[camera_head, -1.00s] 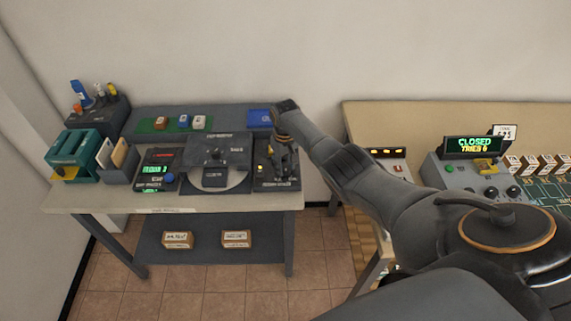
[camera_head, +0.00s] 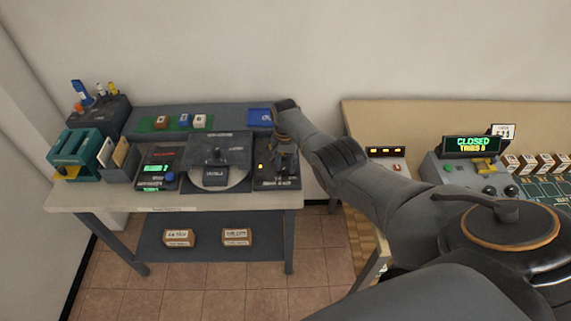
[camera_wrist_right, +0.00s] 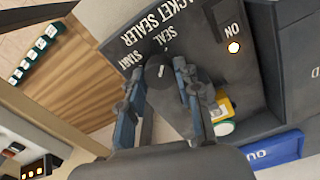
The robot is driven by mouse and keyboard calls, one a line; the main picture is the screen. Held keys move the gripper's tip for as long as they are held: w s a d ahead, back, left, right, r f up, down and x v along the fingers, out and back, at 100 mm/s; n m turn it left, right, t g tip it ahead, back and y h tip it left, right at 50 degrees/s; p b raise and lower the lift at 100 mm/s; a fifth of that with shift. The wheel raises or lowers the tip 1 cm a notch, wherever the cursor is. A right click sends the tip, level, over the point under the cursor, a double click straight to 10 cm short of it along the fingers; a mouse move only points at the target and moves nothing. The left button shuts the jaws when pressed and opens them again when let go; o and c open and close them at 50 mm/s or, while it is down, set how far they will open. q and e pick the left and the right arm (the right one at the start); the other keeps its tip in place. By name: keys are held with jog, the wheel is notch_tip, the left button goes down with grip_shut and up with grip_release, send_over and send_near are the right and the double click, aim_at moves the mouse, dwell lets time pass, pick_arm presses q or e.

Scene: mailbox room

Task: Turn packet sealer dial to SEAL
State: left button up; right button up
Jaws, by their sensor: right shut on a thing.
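The packet sealer (camera_head: 265,183) is a dark box at the right end of the grey table. Its panel (camera_wrist_right: 196,48) shows PACKET SEALER, START, SEAL and ON lettering in the right wrist view, with a lit lamp (camera_wrist_right: 234,47) beside ON. The dial (camera_wrist_right: 159,73) is a dark round knob with a short white mark; which label the mark points to is not clear. My right gripper (camera_wrist_right: 155,75) has a finger on either side of the dial and is shut on it. In the head view my right gripper (camera_head: 284,163) partly covers the sealer. My left gripper is not in view.
A dark device with a round plate (camera_head: 217,181) stands left of the sealer. A blue tray (camera_head: 259,117) lies behind it, and also shows in the wrist view (camera_wrist_right: 274,151). A second table (camera_head: 400,125) with a CLOSED display (camera_head: 473,147) stands at right, below my right arm.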

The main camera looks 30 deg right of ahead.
jog(key=shift+m, duration=0.6)
jog(key=shift+w, duration=0.1)
jog(key=o, duration=1.2)
jog(key=shift+c, duration=0.2)
